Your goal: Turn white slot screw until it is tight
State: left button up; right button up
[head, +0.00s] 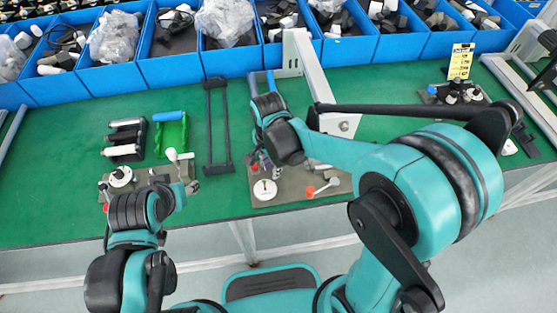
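A white round disc (265,189), which may be the slot screw, sits at the front left of a grey fixture plate (290,200) in the middle of the table; its slot is too small to see. A similar white disc (121,176) sits on the left fixture plate. My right gripper (262,157) is over the back left of the middle plate, behind the white disc and apart from it in the picture. My wrist covers most of it, so its fingers cannot be made out. My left arm is in front of the left plate; its fingers are not clearly visible.
An orange-and-white handle (323,187) lies on the middle plate's right. A tray of black and white cylinders (124,138) and a green tray (170,138) stand at the left. A grey upright frame (300,55) rises behind my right wrist. Blue bins (110,78) line the back.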

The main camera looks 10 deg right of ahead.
jog(key=shift+s+n, duration=0.15)
jog(key=shift+n, duration=0.65)
jog(key=n, duration=0.3)
jog(key=d+n, duration=0.1)
jog(key=n, duration=0.1)
jog(key=shift+s+d, duration=0.1)
jog(key=shift+s, duration=0.25)
jog(key=n, duration=0.3)
jog(key=d+n, duration=0.1)
jog(key=n, duration=0.1)
jog(key=shift+s, duration=0.3)
jog(key=shift+r+p, duration=2.2)
jog(key=shift+r, duration=0.35)
